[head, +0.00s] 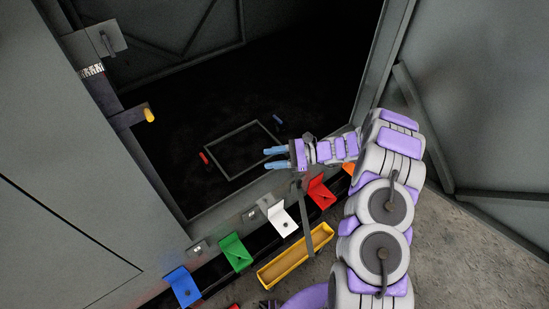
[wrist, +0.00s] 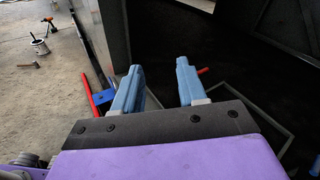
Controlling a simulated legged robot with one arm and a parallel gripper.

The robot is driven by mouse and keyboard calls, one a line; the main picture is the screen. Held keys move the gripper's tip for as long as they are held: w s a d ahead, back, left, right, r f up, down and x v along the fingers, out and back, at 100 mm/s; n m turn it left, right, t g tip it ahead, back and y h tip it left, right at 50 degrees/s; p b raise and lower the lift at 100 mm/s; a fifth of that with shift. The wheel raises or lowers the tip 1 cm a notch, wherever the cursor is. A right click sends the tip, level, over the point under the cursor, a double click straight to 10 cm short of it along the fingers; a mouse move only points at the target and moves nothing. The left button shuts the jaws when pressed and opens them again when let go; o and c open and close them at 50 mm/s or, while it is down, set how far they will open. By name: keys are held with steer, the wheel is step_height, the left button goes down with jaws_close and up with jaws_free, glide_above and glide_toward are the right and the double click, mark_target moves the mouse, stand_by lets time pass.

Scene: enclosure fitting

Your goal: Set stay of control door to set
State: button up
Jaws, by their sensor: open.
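My gripper (head: 270,158) reaches in over the sill of the dark enclosure opening, its two blue fingers apart and nothing between them. In the wrist view, my gripper (wrist: 157,76) also shows open and empty. A large grey door panel (head: 485,90) with raised bars stands open at the right. A thin grey bar (head: 310,225) slants down from under my gripper, past the coloured flaps to a yellow tray. I cannot tell whether this bar is the door stay, and its upper end is partly hidden by my gripper.
Blue (head: 182,286), green (head: 236,252), white (head: 282,219) and red (head: 320,192) flaps line the sill. The yellow tray (head: 293,257) lies before them. A yellow knob (head: 150,115) projects at the left frame. A rectangular frame (head: 232,133) lies inside.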

mark_target(301, 191)
steer(key=shift+c, duration=0.3)
